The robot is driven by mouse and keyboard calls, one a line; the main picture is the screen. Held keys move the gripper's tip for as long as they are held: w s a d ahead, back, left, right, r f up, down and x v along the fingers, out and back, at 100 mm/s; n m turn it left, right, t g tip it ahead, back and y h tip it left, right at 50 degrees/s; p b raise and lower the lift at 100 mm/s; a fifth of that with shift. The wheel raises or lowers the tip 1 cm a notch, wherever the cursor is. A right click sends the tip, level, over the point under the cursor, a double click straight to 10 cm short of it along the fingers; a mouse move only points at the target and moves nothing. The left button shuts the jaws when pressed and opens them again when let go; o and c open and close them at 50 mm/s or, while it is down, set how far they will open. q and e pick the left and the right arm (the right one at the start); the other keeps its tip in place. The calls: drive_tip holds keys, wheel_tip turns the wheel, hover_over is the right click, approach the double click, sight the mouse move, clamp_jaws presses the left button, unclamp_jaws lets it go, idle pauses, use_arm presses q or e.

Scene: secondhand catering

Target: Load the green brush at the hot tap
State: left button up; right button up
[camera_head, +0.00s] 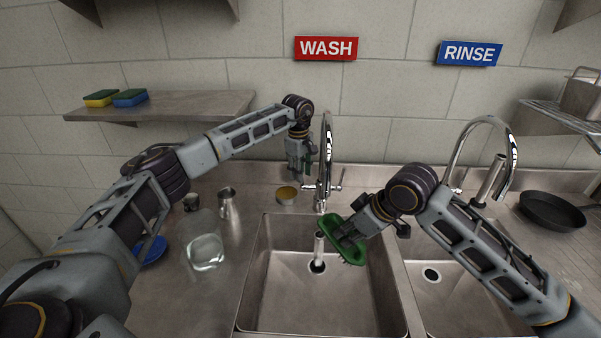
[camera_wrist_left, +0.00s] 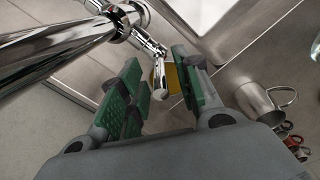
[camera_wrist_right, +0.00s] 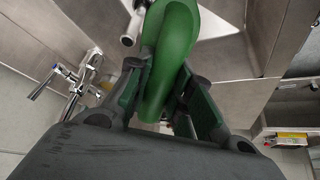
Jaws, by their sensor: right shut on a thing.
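The green brush (camera_head: 345,241) is in my right gripper (camera_head: 352,232), which is shut on it above the left sink basin (camera_head: 270,310). The brush also shows between the fingers in the right wrist view (camera_wrist_right: 172,50). The chrome tap (camera_head: 326,150) under the red WASH sign (camera_head: 326,48) stands behind that basin. My left gripper (camera_head: 301,168) is just left of this tap. In the left wrist view its fingers (camera_wrist_left: 163,85) are apart, with a chrome tap lever (camera_wrist_left: 161,70) between them; I cannot tell if they touch it.
A short pale cylinder (camera_head: 319,246) shows over the basin's drain; I cannot tell if it is water. A glass jar (camera_head: 205,252), metal jug (camera_head: 229,210) and yellow-topped tin (camera_head: 287,194) stand left. The rinse tap (camera_head: 482,125) and black pan (camera_head: 552,211) are right.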

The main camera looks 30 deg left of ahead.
use_arm(q)
drive_tip(key=shift+f, duration=0.2)
clamp_jaws()
drive_tip(key=shift+s+d+t+y, duration=0.15)
drive_tip(key=shift+s+t+y, duration=0.3)
drive_tip(key=shift+t, duration=0.35)
drive_tip(key=shift+s+d+t, duration=0.2)
drive_tip(key=shift+s+t, duration=0.2)
drive_tip(key=shift+t, duration=0.2)
idle(0.5)
unclamp_jaws()
drive_tip(key=shift+f, duration=0.1)
